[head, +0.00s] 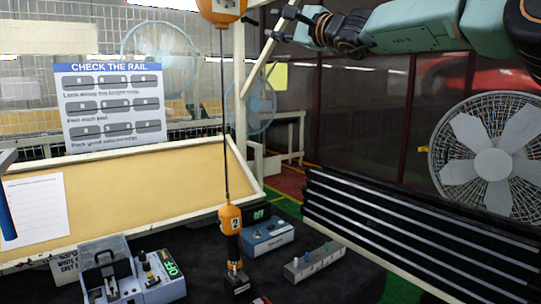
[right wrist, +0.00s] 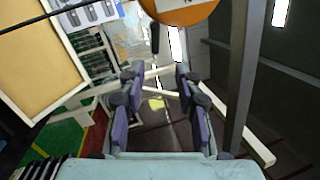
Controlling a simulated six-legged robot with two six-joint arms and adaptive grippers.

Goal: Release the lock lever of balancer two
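The orange balancer body (head: 221,8) hangs at the top of the head view, cut off by the frame edge. Its cable runs down to an orange and black tool (head: 230,222) marked 2, upright over the dark table. In the right wrist view the orange balancer (right wrist: 180,10) is at the top, with a dark lever-like part (right wrist: 154,38) hanging below it. My right gripper (head: 282,24) is open and empty, to the right of the balancer and apart from it. Its spread fingers also show in the right wrist view (right wrist: 157,75), pointing toward the lever side.
Grey and blue control boxes (head: 268,235) and a switch strip (head: 312,262) stand on the dark table (head: 345,285). A framed tan board (head: 130,190) and a sign (head: 112,105) stand behind. A dark slatted panel (head: 400,230) and fan (head: 490,160) are at right.

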